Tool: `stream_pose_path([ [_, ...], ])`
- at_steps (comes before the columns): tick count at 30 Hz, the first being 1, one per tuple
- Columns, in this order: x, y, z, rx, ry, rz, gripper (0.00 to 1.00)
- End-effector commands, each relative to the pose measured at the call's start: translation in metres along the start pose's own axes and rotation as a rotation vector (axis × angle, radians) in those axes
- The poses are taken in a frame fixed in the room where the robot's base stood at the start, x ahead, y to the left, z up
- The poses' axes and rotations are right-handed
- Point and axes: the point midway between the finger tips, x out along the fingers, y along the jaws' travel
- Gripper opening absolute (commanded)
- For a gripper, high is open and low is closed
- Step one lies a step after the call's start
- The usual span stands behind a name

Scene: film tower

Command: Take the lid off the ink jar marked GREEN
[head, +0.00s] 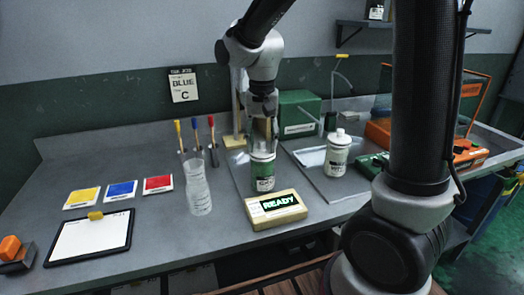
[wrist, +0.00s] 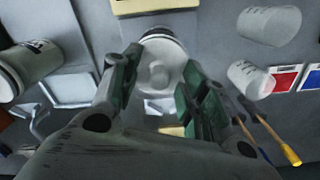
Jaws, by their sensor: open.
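In the head view, a jar with a green label (head: 262,178) stands upright on the bench, behind the small display box. The label's lettering is too small to read with certainty. My gripper (head: 264,128) is right above the jar, pointing down. In the wrist view, the jar's pale round top (wrist: 157,70) shows between the two fingers of my gripper (wrist: 164,74). The fingers are open, one on each side of the top, with a visible gap. Whether they are level with the lid or just above it, I cannot tell.
A display box reading READY (head: 276,208) stands just in front of the jar. Clear cups (head: 197,188) stand to the left, with brushes behind. A white bottle (head: 338,154) stands to the right. Colour cards and a clipboard (head: 92,238) lie at far left.

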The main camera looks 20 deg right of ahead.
Motion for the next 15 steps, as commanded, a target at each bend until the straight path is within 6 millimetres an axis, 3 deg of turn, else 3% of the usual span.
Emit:
stream_pose_path([
  [4, -0.0003, 0.0001, 0.0000, 0.000, 0.000, 0.000, 0.42],
  [11, -0.0005, 0.0001, 0.0000, 0.000, 0.000, 0.000, 0.00],
  [15, -0.0006, 0.0001, 0.0000, 0.000, 0.000, 0.000, 0.00],
])
